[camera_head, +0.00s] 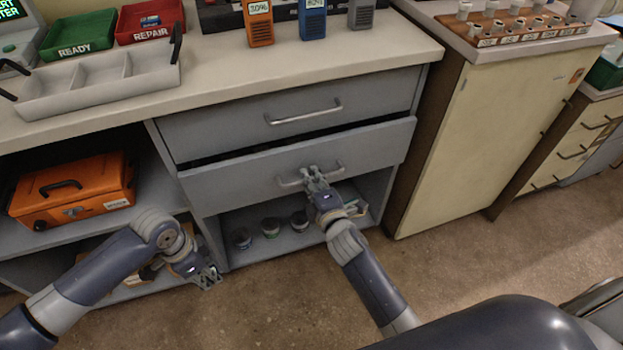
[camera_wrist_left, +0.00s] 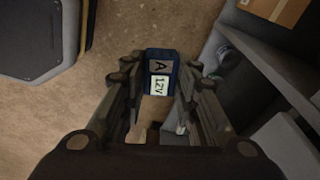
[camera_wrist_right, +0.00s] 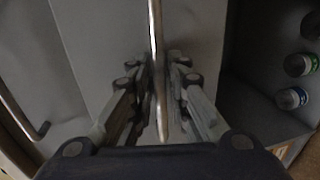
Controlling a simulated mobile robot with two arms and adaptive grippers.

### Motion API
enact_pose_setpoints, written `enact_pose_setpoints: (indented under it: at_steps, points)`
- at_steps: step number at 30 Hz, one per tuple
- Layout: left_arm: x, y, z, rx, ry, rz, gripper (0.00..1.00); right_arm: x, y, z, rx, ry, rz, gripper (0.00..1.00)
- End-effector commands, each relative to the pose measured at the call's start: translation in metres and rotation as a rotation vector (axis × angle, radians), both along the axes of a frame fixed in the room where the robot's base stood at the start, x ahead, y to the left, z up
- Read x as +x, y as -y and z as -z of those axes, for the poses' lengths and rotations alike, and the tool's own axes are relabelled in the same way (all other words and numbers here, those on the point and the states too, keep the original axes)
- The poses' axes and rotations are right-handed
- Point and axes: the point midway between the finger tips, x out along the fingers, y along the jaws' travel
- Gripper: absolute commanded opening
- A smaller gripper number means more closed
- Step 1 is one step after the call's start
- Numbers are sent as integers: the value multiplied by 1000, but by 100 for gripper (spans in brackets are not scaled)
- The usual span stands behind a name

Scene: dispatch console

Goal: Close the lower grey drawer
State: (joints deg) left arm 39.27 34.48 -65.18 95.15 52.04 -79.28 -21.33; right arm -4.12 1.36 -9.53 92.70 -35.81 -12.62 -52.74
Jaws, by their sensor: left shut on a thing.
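The lower grey drawer (camera_head: 238,181) sticks out from the cabinet, with a dark gap along its top edge. My right gripper (camera_head: 314,175) is at the drawer's metal bar handle (camera_head: 290,183). In the right wrist view the handle (camera_wrist_right: 155,45) runs between the fingers (camera_wrist_right: 159,75); whether they clamp it I cannot tell. My left gripper (camera_head: 208,280) is low, in front of the open shelves.
The upper grey drawer (camera_head: 215,122) looks shut. Below the lower drawer, small jars (camera_head: 270,228) stand on an open shelf. An orange case (camera_head: 75,190) sits on the left shelf. A cream cabinet (camera_head: 490,130) stands at the right. The floor (camera_head: 450,260) there is clear.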

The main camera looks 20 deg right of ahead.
Motion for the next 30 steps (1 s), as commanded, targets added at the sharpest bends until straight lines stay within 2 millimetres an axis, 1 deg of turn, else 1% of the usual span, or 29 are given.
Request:
enact_pose_setpoints:
  at_steps: [8,11,15,19,28,30]
  points:
    - [0,0,0,0,0,0,2,1,0,0,0,0,0,0]
    - [0,0,2,0,0,0,2,11,-1,0,0,2,-1,0]
    - [0,0,5,0,0,0,2,32,-2,1,0,2,-2,0]
    - [0,0,6,0,0,0,2,43,-2,1,0,1,-1,0]
    - [0,0,6,0,0,0,2,45,-2,-1,1,2,0,0]
    - [0,0,6,0,0,0,2,45,-2,-1,1,2,0,18]
